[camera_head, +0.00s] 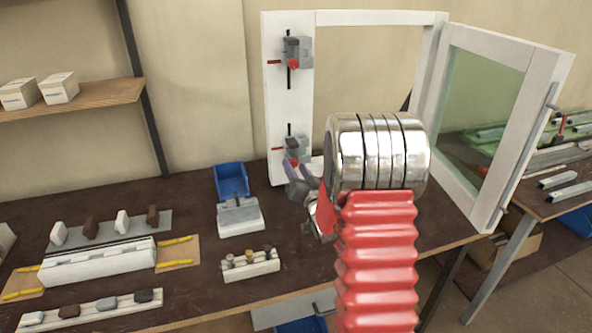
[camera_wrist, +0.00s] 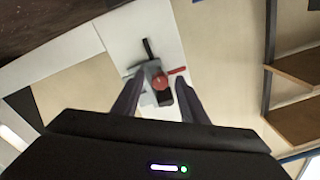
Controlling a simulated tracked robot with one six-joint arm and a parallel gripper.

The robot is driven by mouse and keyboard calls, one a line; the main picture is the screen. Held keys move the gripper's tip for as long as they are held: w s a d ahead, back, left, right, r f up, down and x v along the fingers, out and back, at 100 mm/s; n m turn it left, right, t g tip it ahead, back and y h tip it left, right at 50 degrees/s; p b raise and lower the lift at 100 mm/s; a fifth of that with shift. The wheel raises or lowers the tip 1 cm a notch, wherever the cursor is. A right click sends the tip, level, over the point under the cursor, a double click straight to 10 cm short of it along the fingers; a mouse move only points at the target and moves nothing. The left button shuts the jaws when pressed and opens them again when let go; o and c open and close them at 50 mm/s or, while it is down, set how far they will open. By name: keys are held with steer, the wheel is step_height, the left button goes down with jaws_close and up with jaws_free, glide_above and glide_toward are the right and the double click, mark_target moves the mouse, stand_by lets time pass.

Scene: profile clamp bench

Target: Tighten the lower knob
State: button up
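The lower clamp (camera_head: 297,146) is a grey block on the white upright of a window frame, with a dark vertical bar and a thin red rod. Its round red lower knob shows in the wrist view (camera_wrist: 160,82), between my fingers. In the head view my gripper partly covers the clamp's lower part. My gripper (camera_head: 298,168) is in front of the lower clamp. In the wrist view my gripper (camera_wrist: 159,80) is open, one finger on each side of the knob. I cannot tell whether either finger touches it. The upper clamp (camera_head: 298,48) has its own red knob (camera_head: 293,63).
The window sash (camera_head: 483,110) is swung open at the right. A blue bin (camera_head: 232,180), a grey-topped block (camera_head: 239,216) and a holder with small knobs (camera_head: 250,264) stand on the dark bench (camera_head: 185,250), left of my arm. A shelf (camera_head: 110,93) is at the far left.

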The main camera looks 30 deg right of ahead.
steer(key=v, duration=1.3)
steer(key=shift+s, duration=0.4)
steer(key=s+a+r+n+g+y, duration=0.1)
steer(key=s+a+r+n+g, duration=0.15)
steer(key=a, duration=0.35)
steer(key=s+a+r+n+g, duration=0.1)
steer(key=a+r+n+g, duration=0.1)
steer(key=a+g, duration=0.3)
steer(key=s+a+r+n+g+y, duration=0.1)
steer(key=s+a+n+g, duration=0.1)
steer(key=s+a, duration=0.5)
steer(key=s+a+r+n+g+y, duration=0.1)
steer(key=s+a+g+y, duration=0.1)
steer(key=s+a, duration=0.5)
steer(key=s+g, duration=0.1)
steer(key=s, duration=0.4)
steer(key=shift+a+n, duration=0.15)
steer(key=shift+n, duration=0.2)
stand_by(0.4)
